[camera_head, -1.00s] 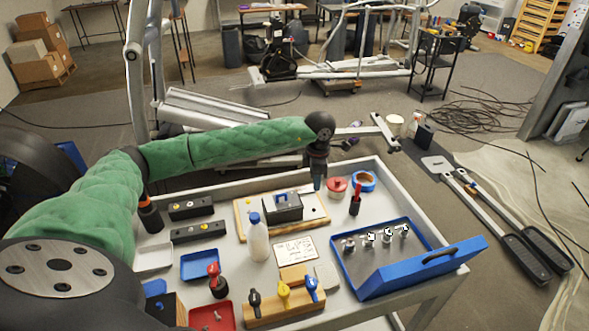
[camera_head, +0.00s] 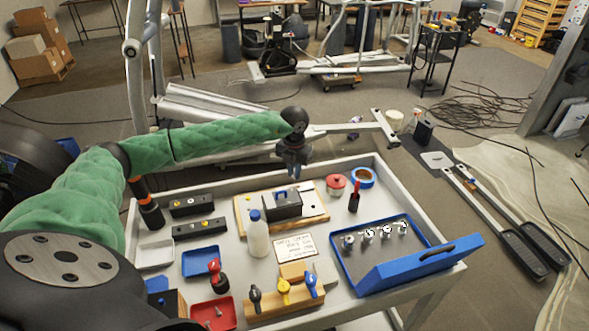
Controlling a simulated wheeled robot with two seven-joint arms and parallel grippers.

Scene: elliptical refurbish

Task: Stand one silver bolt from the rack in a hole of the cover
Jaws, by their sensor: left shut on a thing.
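A black box-like part with a blue piece on top, apparently the cover (camera_head: 284,208), sits on a wooden board (camera_head: 245,224) in the middle of the cart. A small silver spot shows on the board to its right; I cannot tell if it is a bolt or a hole. My left gripper (camera_head: 294,174) points down above the back of the cover, clear of it. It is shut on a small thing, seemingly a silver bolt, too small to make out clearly. I cannot tell for certain which part is the rack. My right gripper is out of view.
A white bottle (camera_head: 257,238) stands just front-left of the board. A red jar (camera_head: 335,185) and a blue-rimmed roll (camera_head: 363,177) stand at the back right. A blue toolbox (camera_head: 428,264) with silver fittings fills the right side. Black blocks (camera_head: 197,229) lie left.

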